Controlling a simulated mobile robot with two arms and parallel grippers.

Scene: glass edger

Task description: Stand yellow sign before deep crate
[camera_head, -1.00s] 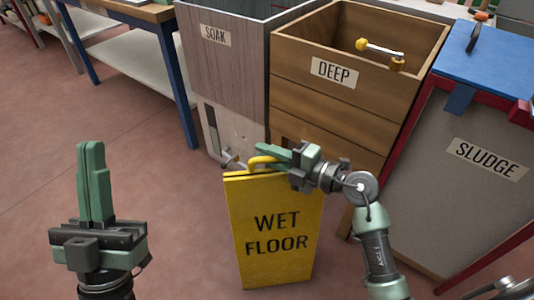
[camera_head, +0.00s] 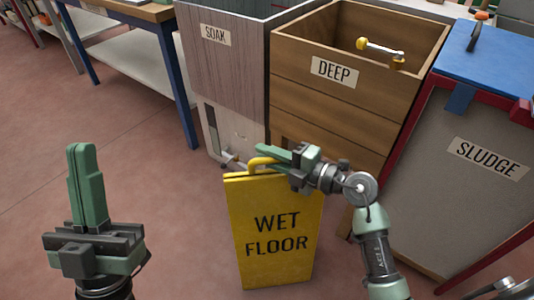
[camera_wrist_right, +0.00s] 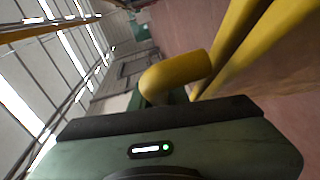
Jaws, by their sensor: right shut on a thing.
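The yellow WET FLOOR sign (camera_head: 275,240) stands upright in front of the crates in the head view, its panel facing me. My right gripper (camera_head: 268,158) is shut on the sign's handle at its top. The yellow handle also shows in the right wrist view (camera_wrist_right: 178,76), close to the gripper body. The deep crate (camera_head: 310,92) is wooden with a DEEP label and stands behind the sign. My left gripper (camera_head: 85,150) is at the left, upright, empty and away from the sign; its fingers appear together. The sign's foot is near the lower picture edge.
The SOAK crate (camera_head: 228,65) stands left of the deep crate. The SLUDGE bin (camera_head: 440,170) with a blue top stands at the right. A yellow-ended metal tool (camera_head: 380,53) lies at the deep crate's opening. A blue-legged table (camera_head: 140,60) stands at the back left. Floor is clear at left.

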